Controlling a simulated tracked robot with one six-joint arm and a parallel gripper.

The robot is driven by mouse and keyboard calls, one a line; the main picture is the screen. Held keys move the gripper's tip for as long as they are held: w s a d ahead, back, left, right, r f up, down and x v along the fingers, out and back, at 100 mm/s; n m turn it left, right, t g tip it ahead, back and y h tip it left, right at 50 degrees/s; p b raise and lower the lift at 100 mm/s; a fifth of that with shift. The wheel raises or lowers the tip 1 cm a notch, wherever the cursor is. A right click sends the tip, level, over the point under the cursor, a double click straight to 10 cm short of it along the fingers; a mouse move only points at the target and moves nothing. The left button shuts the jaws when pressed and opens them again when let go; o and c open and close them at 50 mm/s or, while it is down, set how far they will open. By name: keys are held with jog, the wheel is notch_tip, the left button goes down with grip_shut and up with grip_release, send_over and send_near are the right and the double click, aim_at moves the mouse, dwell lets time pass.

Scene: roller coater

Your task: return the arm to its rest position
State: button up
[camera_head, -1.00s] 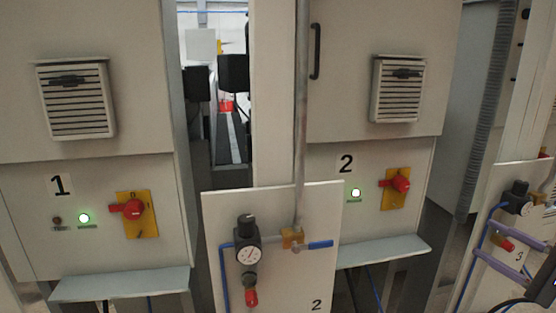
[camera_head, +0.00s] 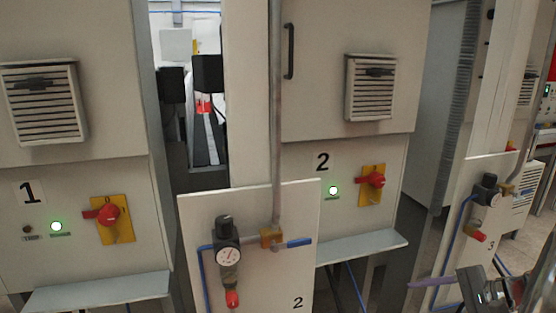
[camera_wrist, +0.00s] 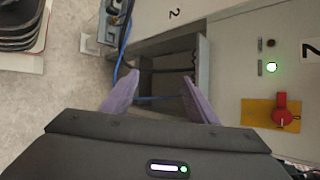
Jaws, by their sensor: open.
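My gripper (camera_wrist: 158,82) shows in the wrist view with its two purple fingers spread apart and nothing between them. Behind the fingers are a grey ledge (camera_wrist: 203,65) and dark space with cables under a cabinet. In the head view one purple finger (camera_head: 432,283) and part of my dark arm show at the lower right, in front of the lower part of panel 3. The rest of the arm is cut off by the picture edge.
Cabinet 1 (camera_head: 75,130) and cabinet 2 (camera_head: 415,185) have red switches on yellow plates and lit green lamps. Valve panel 2 (camera_head: 290,215) stands in front, with a gauge and blue handle. Valve panel 3 (camera_head: 488,175) is at the right, close to my arm.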

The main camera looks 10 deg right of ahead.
jog(key=s+a+r+n+g+h, duration=0.1)
jog(key=a+n, duration=0.4)
jog(key=a, duration=0.5)
jog(key=s+a+r+n+g+h, duration=0.1)
jog(key=s+a+r+n+h, duration=0.2)
jog(key=a+n, duration=0.3)
jog(key=s+a+r+n+g+h, duration=0.1)
jog(key=s+a+r+n+h, duration=0.1)
jog(key=a, duration=1.3)
jog(key=shift+s+a+r+n, duration=0.35)
jog(key=shift+s+r+n, duration=0.2)
jog(key=shift+s+n, duration=0.9)
jog(key=shift+w+n, duration=0.25)
jog(key=shift+w, duration=0.05)
